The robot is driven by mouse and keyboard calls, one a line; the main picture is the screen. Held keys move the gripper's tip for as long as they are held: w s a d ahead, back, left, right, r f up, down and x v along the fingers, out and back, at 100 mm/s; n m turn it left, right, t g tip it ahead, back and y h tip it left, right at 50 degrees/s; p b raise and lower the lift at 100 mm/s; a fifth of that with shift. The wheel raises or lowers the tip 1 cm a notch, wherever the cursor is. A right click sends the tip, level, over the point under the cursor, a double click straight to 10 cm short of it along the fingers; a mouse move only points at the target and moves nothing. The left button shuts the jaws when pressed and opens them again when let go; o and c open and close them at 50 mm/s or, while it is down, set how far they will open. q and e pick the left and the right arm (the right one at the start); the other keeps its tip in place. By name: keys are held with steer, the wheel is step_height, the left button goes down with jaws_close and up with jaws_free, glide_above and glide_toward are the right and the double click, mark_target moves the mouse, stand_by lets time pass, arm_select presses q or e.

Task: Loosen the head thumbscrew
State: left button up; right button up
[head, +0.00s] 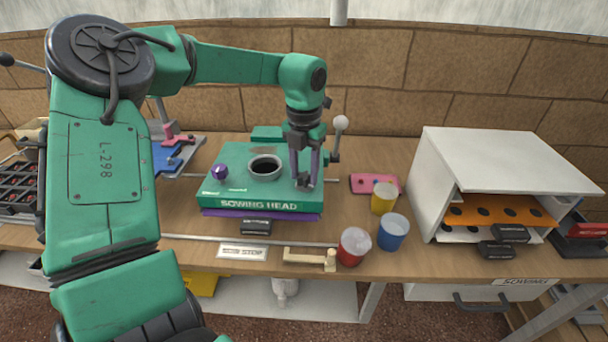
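The green sowing head (240,200), labelled SOWING HEAD, sits on the bench with a purple layer under its front edge. A round purple knob (219,172), which looks like a thumbscrew, stands on its left part. A grey-rimmed round opening (265,167) is in the middle of its top. My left gripper (305,180) points down over the right end of the sowing head, apart from the purple knob. Its fingers show, but I cannot tell whether they are shut on something there. My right gripper is not in view.
A white-ball lever (341,122) stands close to the right of my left gripper. Red (353,248), blue (392,232) and yellow (383,198) cups and a pink block (375,184) are to the right. A white cabinet (505,160) stands farther right. A wooden-handled tool (308,258) lies in front.

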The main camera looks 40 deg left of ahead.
mark_target(304, 175)
arm_select(q)
jaws_close()
steer(key=shift+f+n+b, duration=0.1)
steer(key=shift+n+b, duration=0.3)
steer(key=shift+n, duration=0.4)
steer(key=o, duration=0.7)
jaws_free()
steer(key=shift+r, duration=0.2)
steer(key=shift+r+p, duration=1.6)
steer(key=shift+r, duration=0.3)
